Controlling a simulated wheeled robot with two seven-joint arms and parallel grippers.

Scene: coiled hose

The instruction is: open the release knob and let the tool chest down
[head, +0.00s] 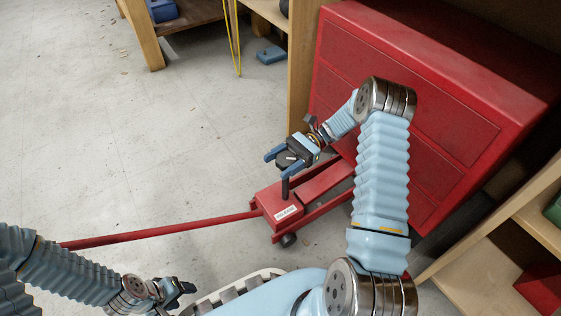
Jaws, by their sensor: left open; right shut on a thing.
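The red tool chest (420,110) stands at the right with its drawer fronts facing the floor area. A red floor jack (318,185) reaches toward its lower edge; the contact is hidden. The release knob (285,188), a dark upright stem, rises from the jack's near end beside a white label (285,213). My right gripper (279,161) is shut on the top of the knob, its blue fingers on either side. My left gripper (186,290) is open and empty at the bottom, well away from the jack.
The jack's long red handle (160,232) runs left, low over the floor. A wooden shelf (480,275) stands at lower right and a wooden bench (145,35) at upper left. A blue object (270,55) lies near a yellow cord (237,45).

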